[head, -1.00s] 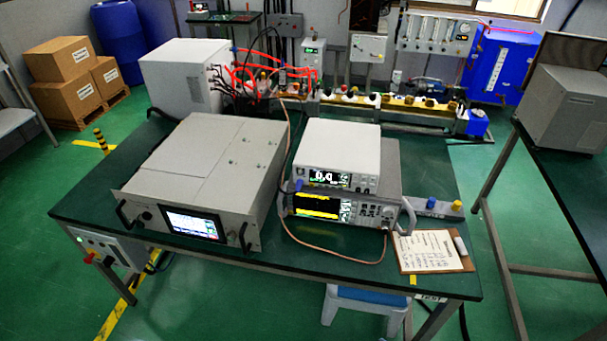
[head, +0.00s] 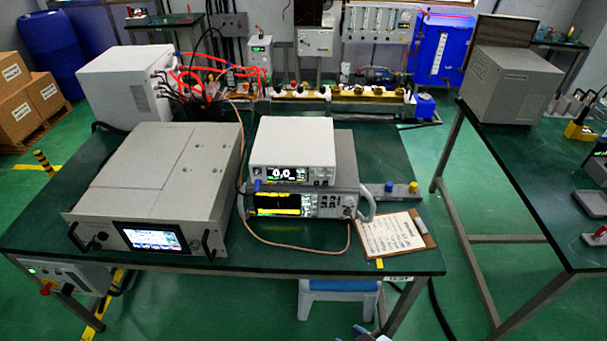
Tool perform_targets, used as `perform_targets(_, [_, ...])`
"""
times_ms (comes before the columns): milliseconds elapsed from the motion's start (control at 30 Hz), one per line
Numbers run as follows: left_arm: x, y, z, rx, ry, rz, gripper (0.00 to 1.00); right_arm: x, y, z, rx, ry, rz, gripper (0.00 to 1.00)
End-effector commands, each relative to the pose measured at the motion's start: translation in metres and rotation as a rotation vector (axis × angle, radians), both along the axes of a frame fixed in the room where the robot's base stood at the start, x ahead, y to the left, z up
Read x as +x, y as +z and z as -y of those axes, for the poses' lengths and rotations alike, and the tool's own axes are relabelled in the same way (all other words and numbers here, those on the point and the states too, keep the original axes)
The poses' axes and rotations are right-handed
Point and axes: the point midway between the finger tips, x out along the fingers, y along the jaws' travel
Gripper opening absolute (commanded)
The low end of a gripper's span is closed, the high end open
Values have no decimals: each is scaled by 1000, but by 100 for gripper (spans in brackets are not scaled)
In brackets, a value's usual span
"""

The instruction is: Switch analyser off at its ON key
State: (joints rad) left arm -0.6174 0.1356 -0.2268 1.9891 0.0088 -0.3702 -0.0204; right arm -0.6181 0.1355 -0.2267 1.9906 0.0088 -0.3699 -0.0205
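The analyser (head: 306,204) is the lower, wider grey instrument on the green-topped table (head: 300,258). Its dark screen shows a yellow trace, so it looks lit. Keys and a knob sit right of the screen; the ON key is too small to make out. A smaller white meter (head: 293,150) reading 0.0 stands on top of it. A small grey-and-blue part at the bottom edge may be the tip of my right gripper (head: 366,334); its opening cannot be told. It is well in front of and below the analyser. My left gripper is not in view.
A large grey unit with a lit screen (head: 153,238) stands left of the analyser. A copper-coloured cable (head: 290,251) loops before the analyser. A clipboard (head: 393,236) lies to its right. A blue-topped stool (head: 340,286) is under the table's front edge.

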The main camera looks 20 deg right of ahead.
Motion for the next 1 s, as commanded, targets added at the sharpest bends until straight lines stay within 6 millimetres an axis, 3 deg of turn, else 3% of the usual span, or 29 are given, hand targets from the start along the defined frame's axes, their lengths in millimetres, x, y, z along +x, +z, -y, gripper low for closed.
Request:
perform_targets(133, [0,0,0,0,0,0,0,0,0,0,0,0,1,40])
perform_targets(300, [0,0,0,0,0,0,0,0,0,0,0,0,1,1])
perform_targets(1000, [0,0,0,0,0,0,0,-1,-1,0,-1,0,-3,0])
